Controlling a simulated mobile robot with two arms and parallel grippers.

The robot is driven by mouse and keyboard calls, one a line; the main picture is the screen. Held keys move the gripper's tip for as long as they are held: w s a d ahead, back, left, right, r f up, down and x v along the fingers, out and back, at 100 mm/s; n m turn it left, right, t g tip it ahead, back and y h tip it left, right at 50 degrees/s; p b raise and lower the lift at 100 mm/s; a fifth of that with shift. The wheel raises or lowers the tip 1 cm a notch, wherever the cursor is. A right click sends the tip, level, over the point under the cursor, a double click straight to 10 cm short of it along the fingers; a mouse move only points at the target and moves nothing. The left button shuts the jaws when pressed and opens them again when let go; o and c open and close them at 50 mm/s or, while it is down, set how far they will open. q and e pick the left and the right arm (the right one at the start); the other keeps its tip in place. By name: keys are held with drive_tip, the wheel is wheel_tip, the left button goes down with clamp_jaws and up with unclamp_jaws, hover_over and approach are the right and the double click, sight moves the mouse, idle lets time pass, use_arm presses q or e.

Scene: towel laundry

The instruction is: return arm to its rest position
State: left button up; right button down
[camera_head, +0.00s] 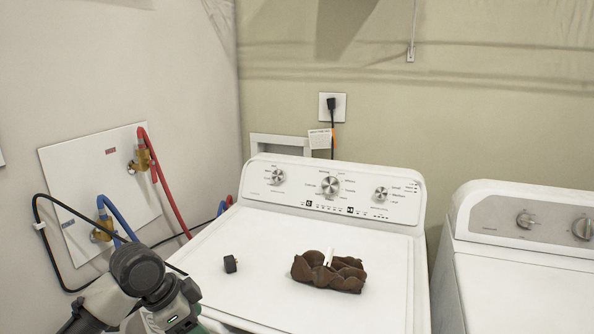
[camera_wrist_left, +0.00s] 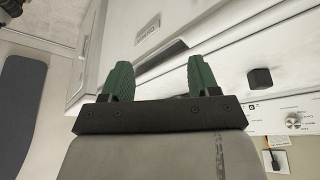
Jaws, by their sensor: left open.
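My left arm (camera_head: 150,280) comes in at the lower left of the head view, in front of the white washer (camera_head: 262,280). In the left wrist view my left gripper (camera_wrist_left: 160,76) has its two green fingers spread wide, with nothing between them. The washer's front and top edge lie beyond the fingers there. In the head view the gripper's fingers are mostly cut off by the bottom edge.
A crumpled brown towel (camera_head: 345,275) and a small black block (camera_head: 230,264) lie apart on the washer's top. The block also shows in the wrist view (camera_wrist_left: 260,78). Red (camera_head: 168,190) and blue hoses run from the left wall. A second white machine (camera_head: 530,285) stands at right.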

use_arm(q)
drive_tip(key=s+d+f+n+t, duration=0.1)
drive_tip(key=s+d+f+n, duration=0.1)
drive_tip(key=s+f, duration=0.5)
drive_tip(key=s+d+f+n, duration=0.2)
drive_tip(key=s+d+f, duration=0.1)
drive_tip(key=s+f, duration=0.4)
drive_tip(key=s+a+f+n+y, duration=0.1)
drive_tip(key=s+a+n+y, duration=0.15)
drive_tip(key=s, duration=0.45)
drive_tip(key=s+a+f+n+y, duration=0.2)
drive_tip(key=s+a+n, duration=0.2)
drive_tip(key=s, duration=0.3)
wheel_tip(320, 180, down, 25)
drive_tip(key=g, duration=0.1)
drive_tip(key=s+a+f+g, duration=0.1)
drive_tip(key=s+a+f, duration=0.1)
drive_tip(key=s+f, duration=1.4)
drive_tip(key=shift+s+a+f, duration=0.35)
drive_tip(key=shift+s+f, duration=0.05)
